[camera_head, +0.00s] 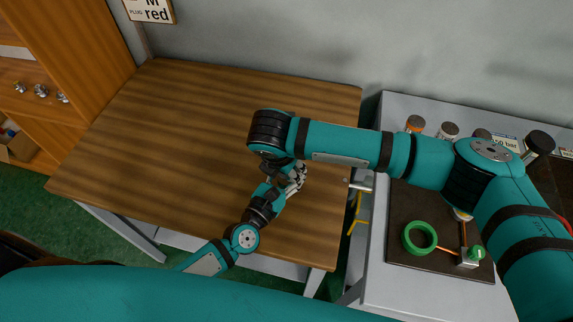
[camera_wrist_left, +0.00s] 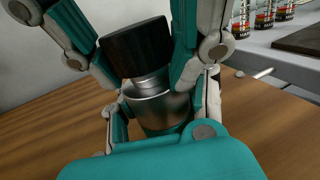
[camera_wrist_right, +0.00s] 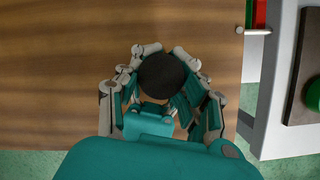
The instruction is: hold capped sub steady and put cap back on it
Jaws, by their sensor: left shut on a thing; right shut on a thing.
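The capped sub (camera_wrist_left: 158,108) is a silver metal cylinder in the left wrist view. My left gripper (camera_wrist_left: 160,125) is shut around its sides. The black cap (camera_wrist_left: 138,48) is above the sub, slightly tilted to it, with a narrower silver part showing between them. Whether the cap is seated or only touching I cannot tell. My right gripper (camera_wrist_left: 135,50) is shut on the cap from above. In the right wrist view the cap's round dark top (camera_wrist_right: 163,75) sits between the right fingers. In the head view the grippers meet over the wooden table and mostly hide both parts.
The wooden table (camera_head: 190,120) is otherwise clear. At right, a grey bench (camera_head: 385,285) carries a dark mat (camera_head: 400,200) with a green ring (camera_head: 420,238) and a small metal block (camera_head: 467,260). Several bottles (camera_head: 448,130) stand at its back. A metal rod (camera_head: 360,184) juts from the bench's left edge.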

